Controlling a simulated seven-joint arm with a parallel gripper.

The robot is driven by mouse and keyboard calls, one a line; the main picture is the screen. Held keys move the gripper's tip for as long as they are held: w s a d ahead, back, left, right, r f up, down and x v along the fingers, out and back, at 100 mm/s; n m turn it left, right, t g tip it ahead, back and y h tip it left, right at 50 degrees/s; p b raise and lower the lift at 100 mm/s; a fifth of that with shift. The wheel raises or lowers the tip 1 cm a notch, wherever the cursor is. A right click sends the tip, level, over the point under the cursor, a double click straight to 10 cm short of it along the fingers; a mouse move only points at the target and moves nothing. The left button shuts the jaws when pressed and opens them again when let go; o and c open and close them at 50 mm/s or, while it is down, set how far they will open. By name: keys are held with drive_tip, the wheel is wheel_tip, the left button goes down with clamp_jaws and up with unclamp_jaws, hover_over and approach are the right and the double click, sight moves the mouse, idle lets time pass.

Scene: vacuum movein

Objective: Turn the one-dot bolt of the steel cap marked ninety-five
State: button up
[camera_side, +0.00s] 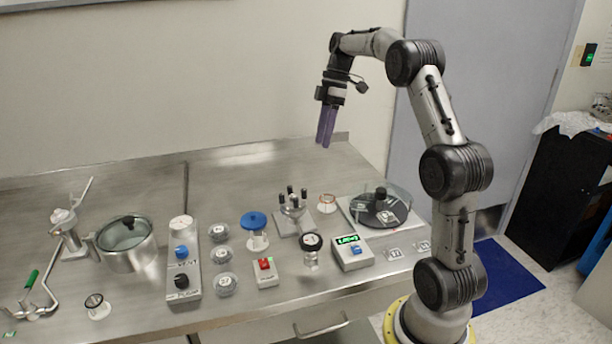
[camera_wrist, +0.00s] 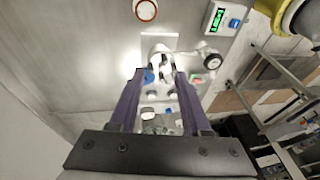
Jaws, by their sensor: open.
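My gripper (camera_side: 325,143) is high above the back of the steel bench in the side view, with its two purple fingers pointing down. In the wrist view its fingers (camera_wrist: 161,76) are apart with nothing held between them. Several small round metallic pieces stand in a column on the bench, a back one (camera_side: 219,232), a middle one (camera_side: 221,254) and a front one (camera_side: 226,283). They may be the steel caps, but I cannot read any number or dot marks on them. No bolt can be told apart at this size. My gripper touches none of them.
Left of the round pieces are a grey panel with knobs (camera_side: 183,262) and a lidded pot (camera_side: 127,246). To the right are a blue-topped piece (camera_side: 254,222), a red switch box (camera_side: 265,271), a post fixture (camera_side: 293,208), a gauge (camera_side: 312,243), a display box (camera_side: 352,253) and a domed turntable (camera_side: 366,223).

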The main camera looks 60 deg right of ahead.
drive_tip(key=a+m+h, duration=0.1)
drive_tip(key=m, duration=0.3)
drive_tip(key=m+h, duration=0.2)
drive_tip(key=h, duration=0.1)
approach(303, 189)
drive_tip(key=shift+g, duration=0.4)
drive_tip(key=f, duration=0.8)
drive_tip(key=shift+w+d+f, duration=0.1)
drive_tip(key=shift+w+f, duration=0.2)
clamp_jaws()
